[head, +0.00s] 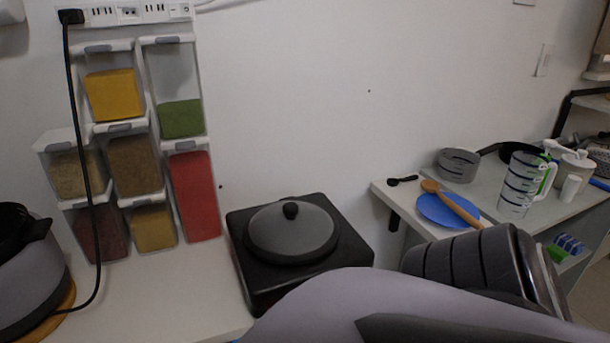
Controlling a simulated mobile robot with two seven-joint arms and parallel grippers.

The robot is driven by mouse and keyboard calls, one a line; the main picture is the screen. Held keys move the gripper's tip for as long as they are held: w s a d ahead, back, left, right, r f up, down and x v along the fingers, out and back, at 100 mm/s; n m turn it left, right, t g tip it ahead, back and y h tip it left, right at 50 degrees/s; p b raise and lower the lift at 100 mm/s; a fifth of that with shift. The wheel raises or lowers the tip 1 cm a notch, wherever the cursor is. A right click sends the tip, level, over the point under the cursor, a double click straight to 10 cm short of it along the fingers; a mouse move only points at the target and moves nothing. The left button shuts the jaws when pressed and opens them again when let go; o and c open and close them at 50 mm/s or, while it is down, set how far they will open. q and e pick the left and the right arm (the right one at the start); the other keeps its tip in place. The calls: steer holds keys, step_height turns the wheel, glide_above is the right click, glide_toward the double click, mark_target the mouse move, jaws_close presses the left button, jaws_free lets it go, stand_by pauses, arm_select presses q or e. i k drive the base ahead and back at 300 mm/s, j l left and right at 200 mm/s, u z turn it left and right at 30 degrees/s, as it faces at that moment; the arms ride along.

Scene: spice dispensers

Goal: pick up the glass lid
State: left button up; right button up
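A round grey lid (291,236) with a black knob (291,210) on top lies flat on a black square hot plate (265,290) on the white counter. It looks smoky grey, and I cannot tell whether it is glass or whether a shallow pan sits under it. A grey arm link of mine fills the bottom right of the head view and covers the hot plate's near right part. Neither of my gripper's fingers shows in this view.
Stacked spice dispensers (187,195) stand against the wall at left. A grey pot (30,275) with a black cable in front of the dispensers is at far left. A side table at right holds a blue plate (440,212), wooden spoon (458,208), grey bowl (458,165) and measuring jug (520,185).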

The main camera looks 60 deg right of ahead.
mark_target(287, 233)
steer(key=z, duration=1.85)
